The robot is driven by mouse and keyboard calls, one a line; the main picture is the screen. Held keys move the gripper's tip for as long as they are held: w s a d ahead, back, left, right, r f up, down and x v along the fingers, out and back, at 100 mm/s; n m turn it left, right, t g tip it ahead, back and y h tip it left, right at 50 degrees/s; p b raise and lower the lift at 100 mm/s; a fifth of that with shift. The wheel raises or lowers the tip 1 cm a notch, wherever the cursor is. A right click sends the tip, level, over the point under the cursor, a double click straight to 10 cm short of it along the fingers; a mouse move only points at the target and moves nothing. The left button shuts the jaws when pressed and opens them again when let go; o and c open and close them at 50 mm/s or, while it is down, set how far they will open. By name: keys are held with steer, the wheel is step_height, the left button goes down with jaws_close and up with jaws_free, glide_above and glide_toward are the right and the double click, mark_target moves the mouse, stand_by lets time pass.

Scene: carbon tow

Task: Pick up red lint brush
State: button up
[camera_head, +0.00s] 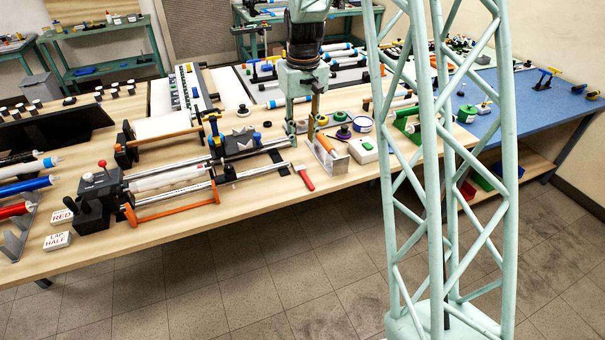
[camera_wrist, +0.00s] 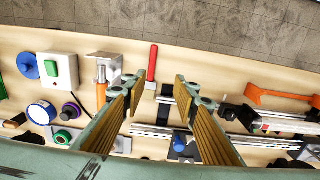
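The red lint brush (camera_head: 305,178) lies on the wooden bench near its front edge. My gripper (camera_head: 302,128) is above the bench, behind the brush in the head view. In the wrist view my gripper (camera_wrist: 161,80) is open and nothing shows held between its fingers. The brush appears beyond the fingertips, nearer the left finger, and looks apart from both.
A metal bracket with an orange-handled tool (camera_head: 325,146) and a white box with a green button (camera_head: 367,149) stand right of the brush. A rail fixture with an orange bar (camera_head: 172,207) lies left. The floor in front of the bench is clear.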

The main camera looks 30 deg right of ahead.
glide_above(306, 177)
step_height(306, 177, down, 5)
steer(key=shift+w+a+f, duration=0.1)
steer(key=shift+a, duration=0.05)
steer(key=shift+f, duration=0.1)
steer(key=shift+f+b, duration=0.3)
steer(key=shift+f, duration=3.9)
steer(key=shift+f, duration=0.1)
steer(key=shift+f+b, duration=0.3)
steer(key=shift+f, duration=2.2)
steer(key=shift+c, duration=0.8)
steer(key=c, duration=0.7)
